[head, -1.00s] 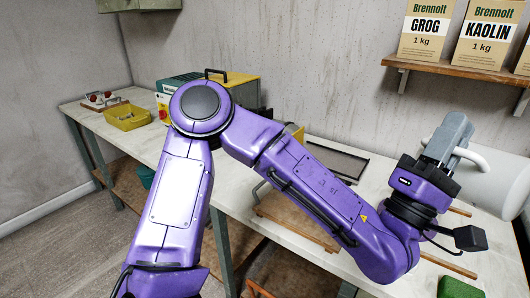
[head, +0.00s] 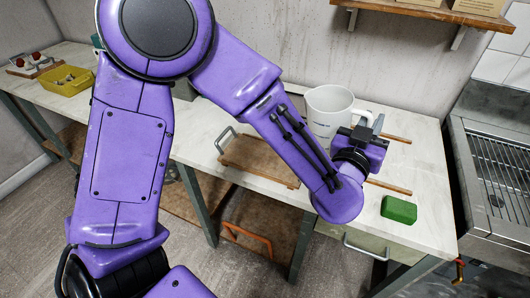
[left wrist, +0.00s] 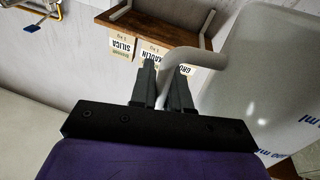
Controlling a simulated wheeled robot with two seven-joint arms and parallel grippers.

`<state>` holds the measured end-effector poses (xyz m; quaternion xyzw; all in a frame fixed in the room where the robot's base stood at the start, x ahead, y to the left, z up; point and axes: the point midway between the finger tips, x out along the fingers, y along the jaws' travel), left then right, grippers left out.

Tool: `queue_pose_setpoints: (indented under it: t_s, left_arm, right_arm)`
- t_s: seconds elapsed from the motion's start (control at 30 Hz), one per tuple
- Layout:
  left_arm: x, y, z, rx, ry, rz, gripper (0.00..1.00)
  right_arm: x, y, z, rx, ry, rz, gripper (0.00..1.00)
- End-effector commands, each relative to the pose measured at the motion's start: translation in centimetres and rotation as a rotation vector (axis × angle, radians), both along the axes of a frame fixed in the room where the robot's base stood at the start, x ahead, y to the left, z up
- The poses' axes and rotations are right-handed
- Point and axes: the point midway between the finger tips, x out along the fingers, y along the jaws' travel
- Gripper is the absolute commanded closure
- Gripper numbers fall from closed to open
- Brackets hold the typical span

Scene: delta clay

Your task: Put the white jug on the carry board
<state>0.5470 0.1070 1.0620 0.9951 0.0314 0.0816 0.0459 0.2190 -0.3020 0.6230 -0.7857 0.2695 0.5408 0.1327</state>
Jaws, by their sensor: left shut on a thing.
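The white jug (head: 326,110) stands roughly upright in the head view, behind my left gripper (head: 368,126), its rim up and its handle to the right. My left gripper is shut on the jug's handle; in the left wrist view the fingers (left wrist: 165,90) pinch the handle beside the jug body (left wrist: 262,75). The jug's base is hidden behind my arm, so I cannot tell whether it touches the bench. The carry board (head: 258,160), brown wood with a metal handle (head: 222,139), lies on the bench left of the jug, its right end close to my forearm. My right gripper is not in view.
A green block (head: 398,209) lies near the bench's front right. Wooden sticks (head: 390,187) lie right of the jug. A yellow tray (head: 66,80) stands far left. A wall shelf (head: 435,10) hangs above, and a metal sink unit (head: 500,170) is at the right.

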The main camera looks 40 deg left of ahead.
Motion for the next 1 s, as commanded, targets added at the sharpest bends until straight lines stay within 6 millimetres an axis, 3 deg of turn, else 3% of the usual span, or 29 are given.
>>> queue_pose_setpoints:
  t_s: [0.17, 0.27, 0.53, 0.6, 0.9, 1.0]
  left_arm:
    - [-0.1, 1.0, -2.0, 0.077, 0.146, 0.102, 1.0]
    - [0.0, 2.6, -3.0, 0.083, 0.167, 0.117, 1.0]
    - [1.0, 10.4, -6.4, 0.08, 0.167, 0.119, 1.0]
    - [1.2, 11.7, -8.4, 0.081, 0.168, 0.118, 1.0]
    - [1.6, 14.9, -12.3, 0.079, 0.164, 0.116, 1.0]
    - [1.7, 15.0, -14.4, 0.081, 0.163, 0.113, 1.0]
  right_arm:
    - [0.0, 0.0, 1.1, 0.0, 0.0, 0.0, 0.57]
    - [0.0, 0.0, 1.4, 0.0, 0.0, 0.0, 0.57]
    - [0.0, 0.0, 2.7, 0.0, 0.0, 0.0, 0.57]
    - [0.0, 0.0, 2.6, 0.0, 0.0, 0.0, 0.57]
    - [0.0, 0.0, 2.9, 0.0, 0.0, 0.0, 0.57]
    - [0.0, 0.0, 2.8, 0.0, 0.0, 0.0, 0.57]
